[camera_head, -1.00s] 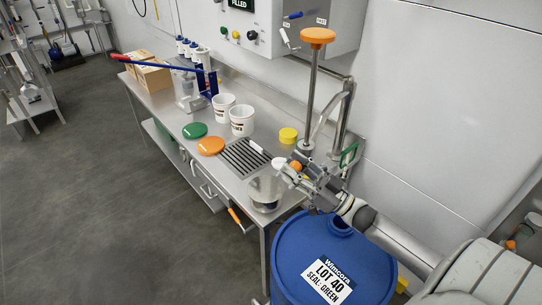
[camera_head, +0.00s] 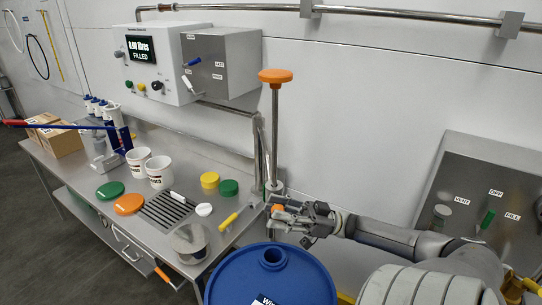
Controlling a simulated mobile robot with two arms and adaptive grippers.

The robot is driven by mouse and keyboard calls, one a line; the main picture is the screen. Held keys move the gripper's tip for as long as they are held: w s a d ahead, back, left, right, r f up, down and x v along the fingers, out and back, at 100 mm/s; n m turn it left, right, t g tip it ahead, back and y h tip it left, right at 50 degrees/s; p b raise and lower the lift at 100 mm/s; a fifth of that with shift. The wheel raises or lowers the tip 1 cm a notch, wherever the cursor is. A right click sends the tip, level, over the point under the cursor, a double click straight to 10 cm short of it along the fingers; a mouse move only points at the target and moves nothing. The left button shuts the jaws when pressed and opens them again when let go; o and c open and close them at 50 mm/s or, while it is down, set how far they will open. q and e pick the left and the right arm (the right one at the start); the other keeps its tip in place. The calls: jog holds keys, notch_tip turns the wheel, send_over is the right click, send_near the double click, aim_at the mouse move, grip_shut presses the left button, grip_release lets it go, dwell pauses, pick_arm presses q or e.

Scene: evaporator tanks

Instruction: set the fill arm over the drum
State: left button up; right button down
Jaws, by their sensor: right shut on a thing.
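The blue drum (camera_head: 300,280) stands at the bottom, its round bung opening (camera_head: 273,258) facing up near the rear rim. My right gripper (camera_head: 283,212) reaches in from the right and is shut on a small orange knob (camera_head: 277,208), which appears to belong to the fill arm. A steel rod (camera_head: 274,140) with an orange disc top (camera_head: 275,76) stands upright behind the gripper, beside bent steel pipes (camera_head: 259,150). The gripper is above and behind the bung opening. The fill arm's outlet is mostly hidden by the gripper, so its alignment is unclear. My left gripper is out of view.
The steel bench (camera_head: 205,170) left of the drum holds white cups (camera_head: 160,171), green and orange lids (camera_head: 129,204), a drain grate (camera_head: 166,210) and a clear jug (camera_head: 188,242). A control box (camera_head: 165,65) reads FILLED. A valve panel (camera_head: 480,200) is at right.

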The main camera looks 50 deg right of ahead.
jog(key=shift+d+f, duration=0.1)
jog(key=c, duration=1.1)
grip_release()
jog(key=shift+s+d, duration=0.1)
jog(key=shift+c, duration=0.2)
jog(key=shift+s+d, duration=0.15)
jog(key=shift+s, duration=0.05)
jog(key=shift+v, duration=6.15)
